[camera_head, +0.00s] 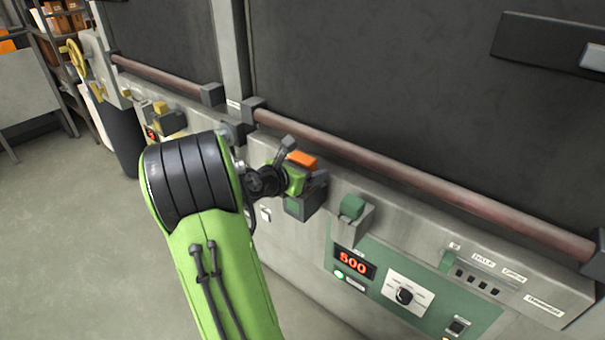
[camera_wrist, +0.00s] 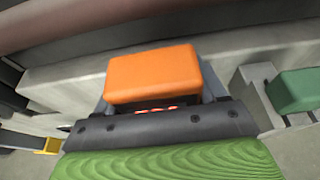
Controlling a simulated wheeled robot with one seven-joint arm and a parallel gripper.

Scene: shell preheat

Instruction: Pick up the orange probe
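The orange probe (camera_head: 302,159) is a block with rounded edges at the front ledge of the oven. It fills the middle of the wrist view (camera_wrist: 153,74), just ahead of my gripper's dark mounting plate. My gripper (camera_head: 303,165) is at the probe, with its dark fingers spread apart on either side of it. The fingers look open, and I see no clear contact with the probe. The probe's lower part and its seat are mostly hidden behind my gripper.
A green block (camera_head: 352,207) sits in a grey holder just right of the probe. A yellow block (camera_head: 160,107) is further left. A long reddish bar (camera_head: 420,182) runs above the ledge. A control panel with a red display (camera_head: 354,263) is below right. Floor at left is clear.

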